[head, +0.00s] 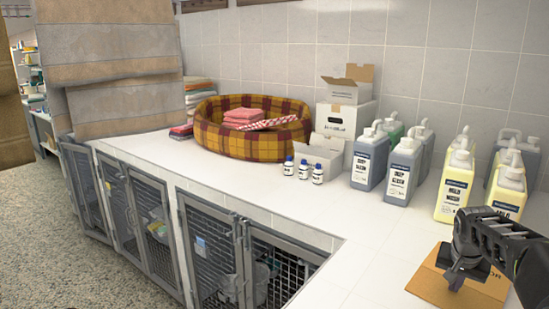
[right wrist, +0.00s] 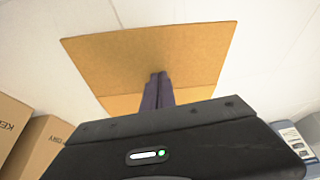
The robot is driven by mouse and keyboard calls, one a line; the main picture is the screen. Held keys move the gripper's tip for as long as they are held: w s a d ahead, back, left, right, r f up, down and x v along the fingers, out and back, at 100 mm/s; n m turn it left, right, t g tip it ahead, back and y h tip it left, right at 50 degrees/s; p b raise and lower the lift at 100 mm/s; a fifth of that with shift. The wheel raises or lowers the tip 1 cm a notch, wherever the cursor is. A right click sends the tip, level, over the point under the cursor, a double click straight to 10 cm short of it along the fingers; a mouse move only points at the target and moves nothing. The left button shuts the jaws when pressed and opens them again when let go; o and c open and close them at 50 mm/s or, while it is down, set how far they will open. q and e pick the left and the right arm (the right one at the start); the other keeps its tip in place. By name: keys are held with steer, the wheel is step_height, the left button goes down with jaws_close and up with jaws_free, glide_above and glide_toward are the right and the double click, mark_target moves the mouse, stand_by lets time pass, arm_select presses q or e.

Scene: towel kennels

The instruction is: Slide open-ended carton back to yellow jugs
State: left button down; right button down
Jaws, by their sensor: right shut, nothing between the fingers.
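The brown open-ended carton (head: 432,287) lies on the white counter at the lower right of the head view. Its brown cardboard also fills the upper middle of the right wrist view (right wrist: 130,55). My right gripper (head: 455,278) is shut and empty, with its fingers pointing down at the carton. In the right wrist view the closed fingers (right wrist: 158,85) overlap the cardboard; I cannot tell whether they touch it. The yellow jugs, one with a white label (head: 455,188) and another nearer (head: 510,188), stand behind the carton. My left gripper is out of view.
Grey-blue jugs (head: 402,172) stand left of the yellow ones, with grey jugs behind. Small bottles (head: 303,170), white boxes (head: 345,118) and a plaid basket (head: 225,140) stand farther left. Other cartons (right wrist: 40,145) show in the wrist view. Counter left of the carton is clear.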

steer(key=shift+w+d+r+p, duration=0.2)
steer(key=shift+w+p, duration=0.2)
steer(key=shift+w, duration=0.25)
steer(key=shift+w+f, duration=0.15)
steer(key=shift+w+d+p, duration=0.15)
steer(key=shift+w+p, duration=0.4)
steer(key=shift+w+d+p, duration=0.15)
steer(key=shift+w+p, duration=0.35)
steer(key=shift+p, duration=0.05)
steer(key=shift+w+f, duration=0.1)
steer(key=shift+w, duration=0.2)
steer(key=shift+f, duration=0.1)
